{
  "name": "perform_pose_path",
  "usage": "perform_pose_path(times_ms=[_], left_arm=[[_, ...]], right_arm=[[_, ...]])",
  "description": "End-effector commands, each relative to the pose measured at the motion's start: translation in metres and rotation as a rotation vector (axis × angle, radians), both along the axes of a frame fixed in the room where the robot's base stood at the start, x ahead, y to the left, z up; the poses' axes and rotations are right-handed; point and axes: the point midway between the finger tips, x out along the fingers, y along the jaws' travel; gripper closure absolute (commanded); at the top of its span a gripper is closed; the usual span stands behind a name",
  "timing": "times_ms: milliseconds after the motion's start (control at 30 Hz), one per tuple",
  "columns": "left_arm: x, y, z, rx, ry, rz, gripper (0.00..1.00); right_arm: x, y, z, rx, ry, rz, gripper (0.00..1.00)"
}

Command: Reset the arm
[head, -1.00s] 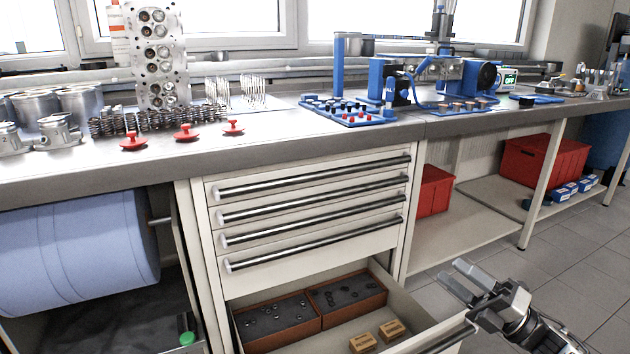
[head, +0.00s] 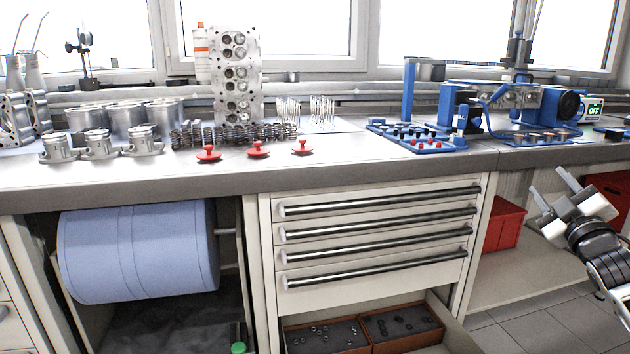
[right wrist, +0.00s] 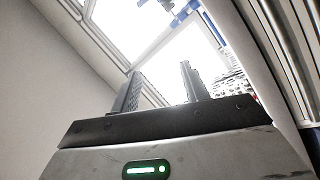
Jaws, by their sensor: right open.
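My right gripper (head: 555,190) is at the right of the head view, in front of the bench and right of the drawer cabinet. Its two fingers are apart and point up and to the left, with nothing between them. In the right wrist view the fingers (right wrist: 160,92) also stand apart and empty, with the bright window and part of the bench beyond. My left gripper is not in the frames.
The workbench (head: 370,172) carries a cylinder head (head: 237,80), pistons (head: 97,143), red knobbed parts (head: 257,149) and a blue fixture (head: 530,100). Below, an open drawer holds orange-edged trays (head: 400,325). A red bin (head: 503,222) sits on the lower shelf.

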Motion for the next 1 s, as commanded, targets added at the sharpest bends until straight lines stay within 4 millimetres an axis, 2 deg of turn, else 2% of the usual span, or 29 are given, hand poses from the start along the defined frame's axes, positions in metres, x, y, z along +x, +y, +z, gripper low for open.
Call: perform_pose_path(times_ms=[100, 367, 400, 567, 667, 767, 867, 900, 1000], left_arm=[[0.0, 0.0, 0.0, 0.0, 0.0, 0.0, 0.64], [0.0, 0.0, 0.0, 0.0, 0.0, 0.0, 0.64], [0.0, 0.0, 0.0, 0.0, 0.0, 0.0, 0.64], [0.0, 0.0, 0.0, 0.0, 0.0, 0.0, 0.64], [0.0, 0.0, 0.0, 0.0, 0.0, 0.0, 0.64], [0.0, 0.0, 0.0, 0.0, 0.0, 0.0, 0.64], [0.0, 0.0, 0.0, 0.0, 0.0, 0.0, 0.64], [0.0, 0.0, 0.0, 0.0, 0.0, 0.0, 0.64], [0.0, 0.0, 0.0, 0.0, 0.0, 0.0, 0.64]], right_arm=[[0.005, -0.027, -0.041, 0.224, 0.19, -0.096, 0.55], [-0.012, -0.058, -0.119, 0.614, 0.5, -0.309, 0.55], [-0.014, -0.04, -0.136, 0.606, 0.526, -0.281, 0.55], [-0.028, 0.014, -0.189, 0.598, 0.611, -0.205, 0.55], [-0.044, 0.053, -0.225, 0.603, 0.674, -0.151, 0.55], [-0.07, 0.101, -0.264, 0.622, 0.747, -0.086, 0.55], [-0.108, 0.153, -0.302, 0.658, 0.826, -0.014, 0.55], [-0.125, 0.175, -0.315, 0.678, 0.857, 0.017, 0.55], [-0.171, 0.224, -0.339, 0.737, 0.927, 0.082, 0.55]])
